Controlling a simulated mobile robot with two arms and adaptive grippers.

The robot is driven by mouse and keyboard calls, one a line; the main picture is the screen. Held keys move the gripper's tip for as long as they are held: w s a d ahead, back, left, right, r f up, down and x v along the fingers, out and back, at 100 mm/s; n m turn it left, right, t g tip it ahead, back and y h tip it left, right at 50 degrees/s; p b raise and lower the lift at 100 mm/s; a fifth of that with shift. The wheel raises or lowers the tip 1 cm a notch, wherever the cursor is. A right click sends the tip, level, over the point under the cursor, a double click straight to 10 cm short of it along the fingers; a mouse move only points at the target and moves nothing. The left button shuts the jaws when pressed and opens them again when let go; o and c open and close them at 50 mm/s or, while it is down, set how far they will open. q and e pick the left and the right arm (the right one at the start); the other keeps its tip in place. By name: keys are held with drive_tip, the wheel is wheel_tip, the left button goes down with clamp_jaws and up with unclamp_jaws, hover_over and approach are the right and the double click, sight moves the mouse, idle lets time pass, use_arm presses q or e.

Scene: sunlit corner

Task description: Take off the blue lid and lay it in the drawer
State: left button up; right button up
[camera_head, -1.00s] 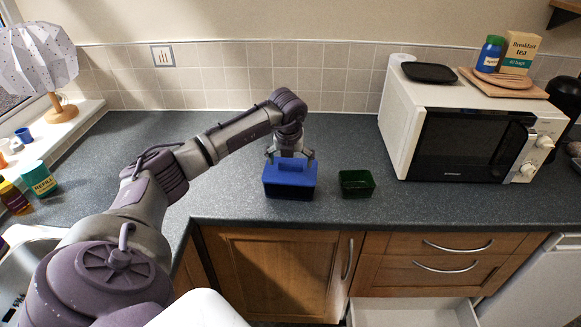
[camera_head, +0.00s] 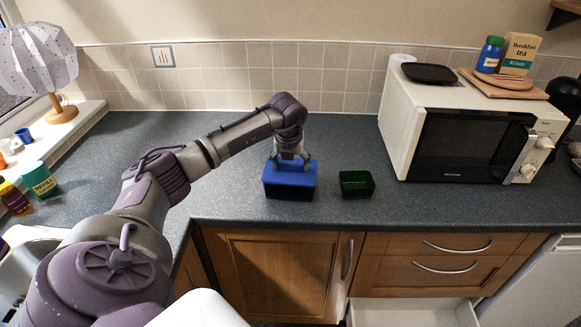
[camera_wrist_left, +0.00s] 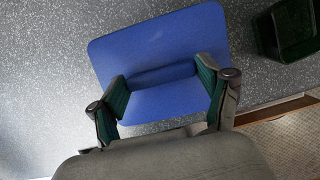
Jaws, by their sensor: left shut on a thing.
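The blue lid (camera_head: 290,176) sits on a dark box (camera_head: 288,194) on the worktop, near its front edge. My left gripper (camera_head: 290,164) is over the lid from above, its fingers shut on the lid's raised handle. In the left wrist view the blue lid (camera_wrist_left: 160,60) fills the middle, with the left gripper's two green-padded fingers (camera_wrist_left: 163,90) at either end of its handle. The open drawer (camera_head: 412,312) shows at the bottom right, below the worktop, pale inside; only part of it is in view. My right gripper is not in view.
A small dark green open container (camera_head: 356,184) stands just right of the box. A white microwave (camera_head: 470,130) stands further right. Two closed drawer fronts (camera_head: 440,258) are above the open drawer. The worktop (camera_head: 240,190) left of the box is clear.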

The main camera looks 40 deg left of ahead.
sight(294, 165)
use_arm(q)
drive_tip(key=r, duration=0.1)
drive_tip(key=r+b, duration=0.2)
drive_tip(key=r, duration=0.1)
drive_tip(key=shift+w+d, duration=0.3)
drive_tip(key=shift+d, duration=0.1)
drive_tip(key=w+d+r+b, duration=0.3)
drive_tip(key=w+d+r, duration=0.35)
drive_tip(key=d, duration=0.25)
drive_tip(key=s+d+f+m+g+h, duration=0.1)
drive_tip(key=s+d+f+m+h, duration=0.2)
drive_tip(key=s+d+m, duration=0.55)
drive_tip(key=s+d+f+m+g+h, duration=0.1)
drive_tip(key=s+d+f+m+h, duration=0.3)
drive_tip(key=m, duration=1)
drive_tip(key=s+d+f+m+g+y, duration=0.2)
drive_tip(key=s+d+m, duration=0.1)
drive_tip(key=s+m, duration=0.4)
drive_tip(key=s+d+f+m+g+y, duration=0.2)
drive_tip(key=s+m, duration=0.5)
drive_tip(key=m, duration=0.6)
drive_tip(key=d+y, duration=0.1)
drive_tip(key=d, duration=0.1)
drive_tip(key=shift+s+d+f+m, duration=0.15)
drive_tip(key=shift+s+d+m, duration=0.15)
drive_tip(key=shift+s+m, duration=0.05)
